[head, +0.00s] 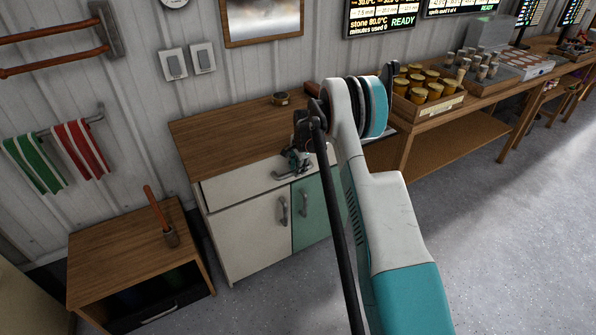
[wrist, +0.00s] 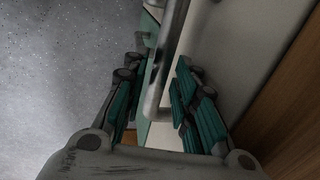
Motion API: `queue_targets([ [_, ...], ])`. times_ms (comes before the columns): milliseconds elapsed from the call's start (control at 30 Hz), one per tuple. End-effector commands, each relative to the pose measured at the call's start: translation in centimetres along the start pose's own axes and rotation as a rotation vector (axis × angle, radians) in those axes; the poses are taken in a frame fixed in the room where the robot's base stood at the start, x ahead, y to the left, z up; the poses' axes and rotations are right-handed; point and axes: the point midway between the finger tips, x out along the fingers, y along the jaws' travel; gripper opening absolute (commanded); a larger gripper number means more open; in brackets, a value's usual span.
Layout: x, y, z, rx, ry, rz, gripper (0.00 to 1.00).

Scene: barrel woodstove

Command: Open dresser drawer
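The dresser (head: 225,140) has a wooden top, a wide white drawer (head: 235,184) below it, and a white door and a green door underneath. The drawer looks closed. The metal drawer handle (head: 281,177) is partly hidden by my gripper (head: 296,162), which is at the drawer's front. In the wrist view the handle (wrist: 163,70) runs between the two teal-padded fingers of my gripper (wrist: 160,95). The fingers stand apart on either side of it, with a visible gap at the right finger. Contact at the left finger is hard to tell.
A low wooden cabinet (head: 85,248) with a mallet (head: 160,220) on top stands left of the dresser. A workbench (head: 440,118) with jars is at the right. A small round tin (head: 281,98) sits on the dresser top. The floor in front is clear.

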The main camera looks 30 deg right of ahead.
Motion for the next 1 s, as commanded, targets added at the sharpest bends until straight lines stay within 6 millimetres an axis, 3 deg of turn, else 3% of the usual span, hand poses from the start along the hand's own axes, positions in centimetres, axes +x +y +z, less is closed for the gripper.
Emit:
queue_targets([
  [400, 0.8, 0.0, 0.0, 0.000, 0.000, 0.000, 0.26],
  [533, 0.8, 0.0, 0.0, 0.000, 0.000, 0.000, 0.00],
  [800, 0.7, 0.3, 0.0, 0.000, 0.000, 0.000, 0.00],
  [1000, 0.3, 2.2, 0.0, 0.001, 0.000, 0.000, 0.00],
])
